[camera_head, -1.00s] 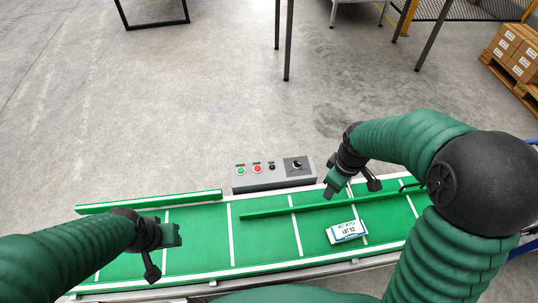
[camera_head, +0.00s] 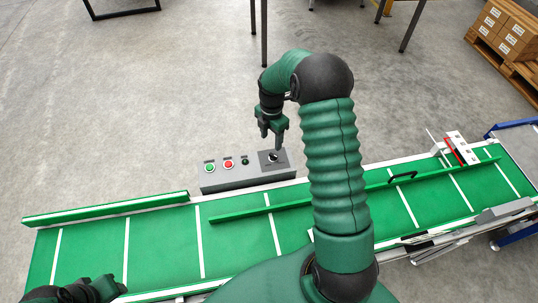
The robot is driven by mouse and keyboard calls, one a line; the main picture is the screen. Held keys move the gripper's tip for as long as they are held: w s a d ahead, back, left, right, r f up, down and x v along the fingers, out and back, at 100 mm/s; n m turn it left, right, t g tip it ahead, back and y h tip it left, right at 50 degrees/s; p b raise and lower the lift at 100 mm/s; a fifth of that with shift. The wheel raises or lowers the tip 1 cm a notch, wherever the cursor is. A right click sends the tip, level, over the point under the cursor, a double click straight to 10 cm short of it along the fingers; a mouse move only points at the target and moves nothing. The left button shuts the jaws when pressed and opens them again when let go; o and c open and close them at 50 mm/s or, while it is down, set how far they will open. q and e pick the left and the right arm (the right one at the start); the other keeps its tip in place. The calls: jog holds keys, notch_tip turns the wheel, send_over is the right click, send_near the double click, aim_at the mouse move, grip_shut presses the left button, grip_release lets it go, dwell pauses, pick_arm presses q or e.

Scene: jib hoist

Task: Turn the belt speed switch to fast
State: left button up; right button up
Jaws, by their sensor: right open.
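The belt speed switch (camera_head: 272,157) is a round black knob with a pale mark, on a dark plate at the right end of the grey control box (camera_head: 235,179). The box stands at the far edge of the green conveyor belt (camera_head: 165,240). My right gripper (camera_head: 271,141) points down with its fingers apart, just above the knob in the picture; a gap to the knob is hard to judge. Nothing is between the fingers. My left gripper (camera_head: 107,287) is at the bottom left edge, mostly cut off and dark.
Green (camera_head: 210,168), red (camera_head: 229,163) and dark (camera_head: 245,161) buttons sit left of the knob. A green guide rail (camera_head: 250,211) crosses the belt. A red and white device (camera_head: 460,150) stands at right. Pallet boxes (camera_head: 505,28) are at the far right. Floor behind the box is clear.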

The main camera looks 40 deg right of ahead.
aim_at(274, 154)
jog(key=f, duration=0.3)
jog(key=d+f+b, duration=0.1)
jog(key=f, duration=0.5)
jog(key=shift+s+d+f+b, duration=0.1)
jog(key=shift+d+f+b, duration=0.05)
jog(key=shift+d+b, duration=0.25)
jog(key=shift+a+f, duration=0.1)
jog(key=shift+f, duration=0.25)
jog(key=shift+a+f, duration=0.1)
jog(key=shift+a, duration=0.35)
jog(key=shift+d, duration=0.35)
jog(key=c, duration=0.7)
pick_arm(q)
jog(key=shift+d+f, duration=0.35)
jog(key=shift+f, duration=0.2)
jog(key=shift+d+f, duration=0.3)
jog(key=shift+f, duration=0.2)
pick_arm(e)
jog(key=shift+a, duration=0.15)
grip_shut()
